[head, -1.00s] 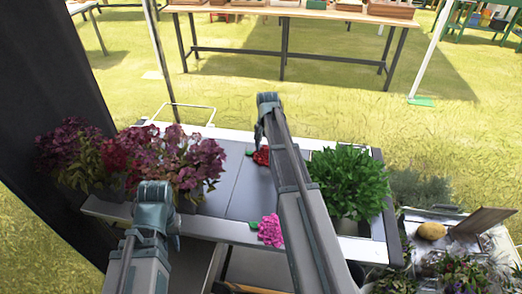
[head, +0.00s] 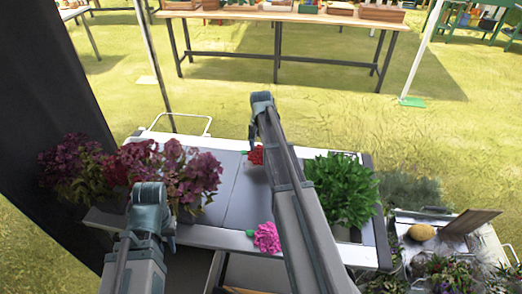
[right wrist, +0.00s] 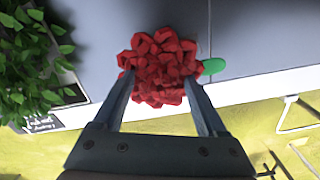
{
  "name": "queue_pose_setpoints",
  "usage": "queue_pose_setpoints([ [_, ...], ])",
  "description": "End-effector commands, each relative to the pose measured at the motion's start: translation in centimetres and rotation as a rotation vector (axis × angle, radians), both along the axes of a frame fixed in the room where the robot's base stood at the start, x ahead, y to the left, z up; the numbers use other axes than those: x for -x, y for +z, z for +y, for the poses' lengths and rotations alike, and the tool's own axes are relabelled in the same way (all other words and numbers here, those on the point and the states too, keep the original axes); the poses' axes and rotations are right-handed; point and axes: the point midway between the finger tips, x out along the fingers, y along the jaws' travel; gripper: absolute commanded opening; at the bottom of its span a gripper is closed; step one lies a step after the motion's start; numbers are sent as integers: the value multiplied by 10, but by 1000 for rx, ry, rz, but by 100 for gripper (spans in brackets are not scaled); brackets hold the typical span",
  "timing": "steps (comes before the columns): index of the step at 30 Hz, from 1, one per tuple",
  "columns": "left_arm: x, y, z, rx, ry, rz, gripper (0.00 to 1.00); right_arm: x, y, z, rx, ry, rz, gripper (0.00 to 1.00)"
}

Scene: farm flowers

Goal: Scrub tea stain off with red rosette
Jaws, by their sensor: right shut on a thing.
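A red rosette (head: 257,155) is at the far part of the grey table (head: 232,205), partly hidden by my right arm. My right gripper is shut on it; in the right wrist view its two fingers (right wrist: 160,82) are on either side of the red petals (right wrist: 160,58). A green tab (right wrist: 214,66) sticks out at the rosette's right side. I cannot tell whether the rosette touches the tabletop. I make out no tea stain on the visible grey surface. My left arm is folded at the lower left and its gripper fingers do not show.
A pink rosette (head: 266,238) with a green tab lies at the table's near edge. Purple flowers (head: 185,178) stand on the left and a leafy green plant (head: 340,190) on the right. A cluttered crate (head: 490,242) is at right.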

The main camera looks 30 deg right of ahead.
Motion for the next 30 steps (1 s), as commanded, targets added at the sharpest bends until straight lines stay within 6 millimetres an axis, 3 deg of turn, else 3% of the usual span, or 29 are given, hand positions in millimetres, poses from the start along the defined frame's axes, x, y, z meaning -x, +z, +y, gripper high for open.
queue_pose_setpoints([
  [13,0,8,0,0,0,0,27,0,8,0,0,0,0,30],
  [24,0,36,0,0,0,0,27,0,36,0,0,0,0,30],
  [30,0,35,0,0,0,0,27,0,34,0,0,0,0,30],
])
